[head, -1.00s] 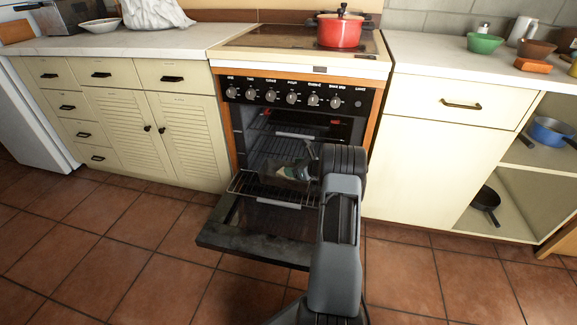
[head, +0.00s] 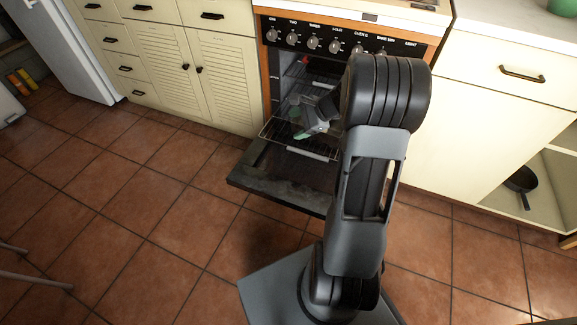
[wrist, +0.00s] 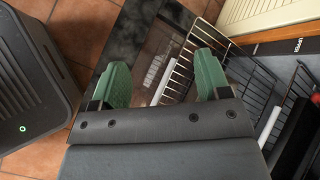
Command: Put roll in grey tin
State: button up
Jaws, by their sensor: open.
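I see no roll and no grey tin in either view. My gripper (head: 314,130) is open, with green fingers, at the mouth of the oven in the head view. In the wrist view my gripper (wrist: 163,76) has its two fingers wide apart with nothing between them. They are over the lowered oven door and the edge of a wire rack (wrist: 182,62). My arm hides part of the oven in the head view.
The oven door (head: 262,187) hangs open and low over the tiled floor (head: 150,220). Cream cabinets (head: 224,85) stand to the left, and a fridge (head: 75,45) beyond them. A black pan (head: 521,182) lies in the open shelf at right. The floor at left is mostly clear.

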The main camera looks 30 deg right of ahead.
jog(key=s+a+r+n+g+h, duration=0.1)
jog(key=s+a+r+n+h, duration=0.1)
jog(key=s+a+n, duration=0.4)
jog(key=s+a+r+n+g+h, duration=0.2)
jog(key=s+a+n, duration=0.5)
jog(key=s+n, duration=0.6)
jog(key=shift+a+r+h, duration=0.15)
jog(key=shift+r+h, duration=0.7)
jog(key=shift+h, duration=0.55)
